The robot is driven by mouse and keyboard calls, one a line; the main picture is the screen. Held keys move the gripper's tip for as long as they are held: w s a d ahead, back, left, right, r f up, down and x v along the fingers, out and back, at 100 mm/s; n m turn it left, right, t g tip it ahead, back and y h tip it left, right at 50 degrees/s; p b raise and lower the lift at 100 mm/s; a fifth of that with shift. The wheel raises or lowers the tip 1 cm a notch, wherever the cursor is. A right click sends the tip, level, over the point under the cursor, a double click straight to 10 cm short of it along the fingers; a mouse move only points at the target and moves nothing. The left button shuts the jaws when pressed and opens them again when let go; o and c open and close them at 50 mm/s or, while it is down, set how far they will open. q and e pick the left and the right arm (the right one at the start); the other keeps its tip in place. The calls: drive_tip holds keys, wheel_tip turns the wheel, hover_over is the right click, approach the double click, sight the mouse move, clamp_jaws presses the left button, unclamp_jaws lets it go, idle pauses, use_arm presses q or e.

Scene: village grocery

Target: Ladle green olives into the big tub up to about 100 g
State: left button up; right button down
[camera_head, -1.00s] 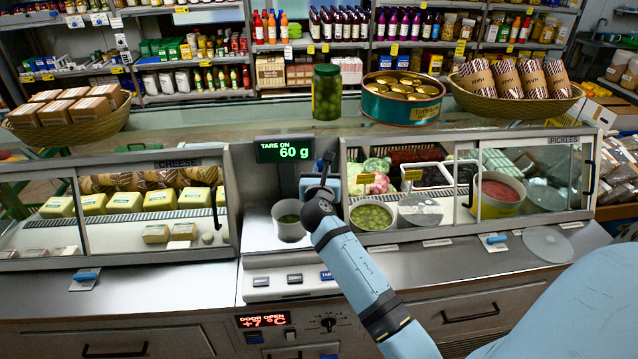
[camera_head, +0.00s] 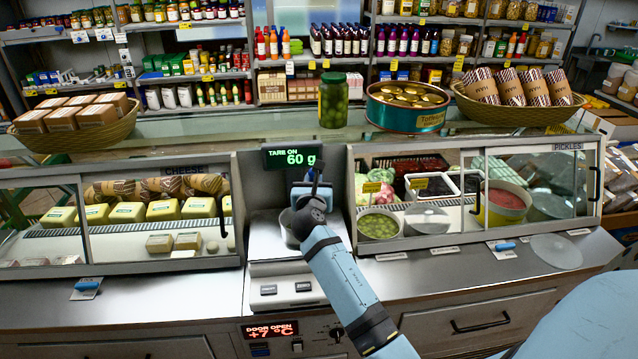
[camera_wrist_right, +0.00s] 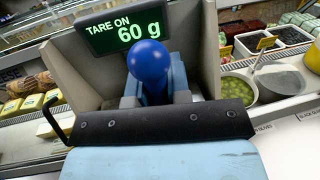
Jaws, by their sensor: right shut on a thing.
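The big tub (camera_head: 287,229) stands on the scale (camera_head: 265,258) in the head view, mostly hidden behind my right wrist. The scale display (camera_head: 291,157) reads 60 g with TARE ON. My right gripper (camera_head: 310,193) is over the tub area, shut on a handle with a blue ball end (camera_wrist_right: 148,60), seen in the wrist view. This looks like the ladle; its bowl is hidden, so I cannot tell whether it holds olives. The green olives (camera_head: 378,225) sit in a round container in the pickles case, right of the scale. My left gripper is not in view.
The cheese case (camera_head: 150,215) stands left of the scale, the pickles case (camera_head: 560,150) right of it. A white-rimmed container (camera_head: 427,218) sits beside the olives. A jar of olives (camera_head: 333,100) and a round tin (camera_head: 405,108) stand on the glass top.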

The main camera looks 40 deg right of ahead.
drive_tip(key=w+a+f+n+t+p, duration=0.2)
drive_tip(key=w+a+n, duration=0.3)
drive_tip(key=a+n, duration=0.4)
drive_tip(key=f+n+p, duration=0.1)
drive_tip(key=n, duration=0.3)
drive_tip(key=shift+w+t+p, duration=0.3)
drive_tip(key=shift+p, duration=0.1)
idle(0.5)
